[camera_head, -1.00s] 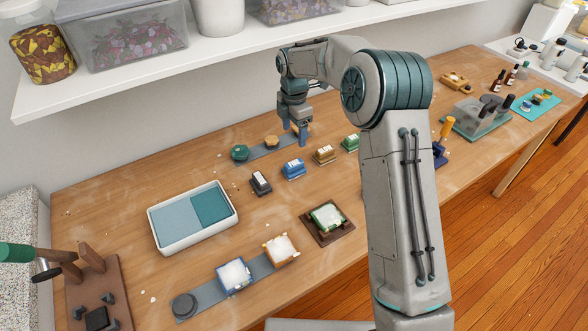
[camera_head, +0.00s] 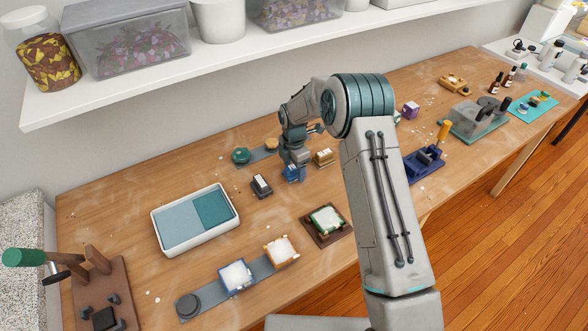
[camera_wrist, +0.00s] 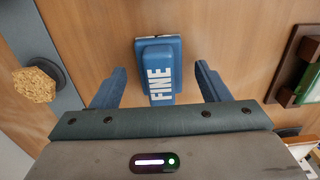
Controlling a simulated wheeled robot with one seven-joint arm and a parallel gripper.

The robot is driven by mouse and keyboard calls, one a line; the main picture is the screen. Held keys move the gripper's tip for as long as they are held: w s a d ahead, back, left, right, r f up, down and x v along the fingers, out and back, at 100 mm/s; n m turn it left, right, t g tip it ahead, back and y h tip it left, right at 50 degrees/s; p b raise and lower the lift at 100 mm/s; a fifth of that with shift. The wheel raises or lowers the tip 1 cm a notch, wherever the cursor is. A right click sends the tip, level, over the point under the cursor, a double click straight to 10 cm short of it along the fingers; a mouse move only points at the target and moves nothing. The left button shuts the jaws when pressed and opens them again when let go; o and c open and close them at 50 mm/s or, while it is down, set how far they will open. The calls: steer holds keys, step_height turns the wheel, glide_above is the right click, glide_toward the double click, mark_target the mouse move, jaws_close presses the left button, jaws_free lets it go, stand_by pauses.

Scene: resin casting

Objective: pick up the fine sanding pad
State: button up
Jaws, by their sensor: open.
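The fine sanding pad is a blue block (camera_wrist: 157,72) with white lettering "FINE" on its top. It lies on the wooden bench in the upper middle of the wrist view. My gripper (camera_wrist: 160,88) is open, with one blue finger on each side of the pad and a gap to both. The fingers do not touch it. In the head view the pad (camera_head: 292,174) shows partly, with my gripper (camera_head: 294,160) just above and behind it. My wrist hides some of it there.
A dark pad (camera_head: 262,187) stands to the left and a tan pad (camera_head: 324,158) to the right. A white tray (camera_head: 161,246) with blue compartments lies further left. A brown board with a green-framed mould (camera_head: 327,219) is nearer the front. Bare bench lies between them.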

steer(key=shift+f, duration=0.15)
steer(key=c, duration=1.1)
steer(key=shift+r, duration=0.45)
steer(key=r+b, duration=0.1)
steer(key=d+r, duration=0.1)
steer(key=r, duration=0.1)
steer(key=shift+r+b, duration=0.3)
steer(key=shift+b, duration=0.1)
steer(key=d+r, duration=0.2)
steer(key=d, duration=0.1)
steer(key=s+d+r+b, duration=0.1)
steer(key=d+r, duration=0.1)
steer(key=d, duration=0.2)
steer(key=d+r+b, duration=0.1)
steer(key=d+r, duration=0.1)
steer(key=d, duration=0.1)
steer(key=shift+s+d+r, duration=0.3)
steer(key=shift+s, duration=0.1)
